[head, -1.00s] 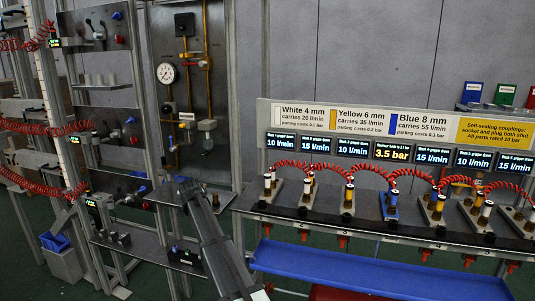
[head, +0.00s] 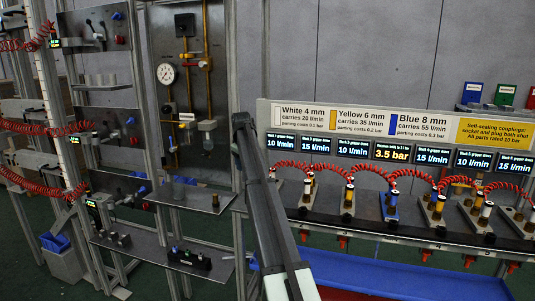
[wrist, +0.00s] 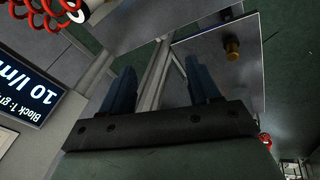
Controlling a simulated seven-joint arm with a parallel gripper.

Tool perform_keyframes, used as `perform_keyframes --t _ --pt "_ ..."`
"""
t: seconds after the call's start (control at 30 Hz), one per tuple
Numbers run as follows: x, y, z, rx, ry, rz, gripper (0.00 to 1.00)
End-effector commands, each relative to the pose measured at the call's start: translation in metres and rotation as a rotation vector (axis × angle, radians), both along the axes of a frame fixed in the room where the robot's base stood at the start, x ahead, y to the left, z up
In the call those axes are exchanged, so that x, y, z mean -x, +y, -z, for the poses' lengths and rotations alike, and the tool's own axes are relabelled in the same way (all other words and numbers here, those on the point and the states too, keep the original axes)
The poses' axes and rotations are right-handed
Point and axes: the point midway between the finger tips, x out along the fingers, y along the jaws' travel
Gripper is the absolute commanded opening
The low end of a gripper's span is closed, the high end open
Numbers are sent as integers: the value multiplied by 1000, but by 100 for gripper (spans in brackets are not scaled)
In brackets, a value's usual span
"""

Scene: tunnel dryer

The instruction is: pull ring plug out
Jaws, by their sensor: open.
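My gripper (wrist: 160,82) shows in the wrist view as two dark blue fingers held apart, with nothing between them. In the head view my arm rises from the bottom, and its upper end (head: 242,122) is in front of the frame post; the fingers cannot be made out there. I cannot tell for sure which thing is the ring plug. A small brass knob-like piece (wrist: 232,48) is on a grey plate (wrist: 205,60) in the wrist view, beyond and right of the fingers, apart from them. A small upright brownish piece (head: 215,201) stands on the grey shelf (head: 190,200) left of my arm.
A row of coupling blocks with red coiled hoses (head: 290,165) runs along the bench at right, under several displays (head: 391,153). A blue tray (head: 365,274) is below it. A panel with a gauge (head: 166,73) stands at left. A red coil (wrist: 40,15) is at the wrist view's upper left.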

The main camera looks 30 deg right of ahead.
Motion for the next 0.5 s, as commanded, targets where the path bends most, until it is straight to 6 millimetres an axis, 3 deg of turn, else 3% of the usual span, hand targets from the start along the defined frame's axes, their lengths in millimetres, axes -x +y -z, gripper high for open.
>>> perform_keyframes --t 0.03,0.2,0.5 --pt "3 -16 -8 -2 57 -61 61" --pt "30 -51 -25 -32 234 -290 61" --pt "57 -76 -43 -90 361 -514 61"
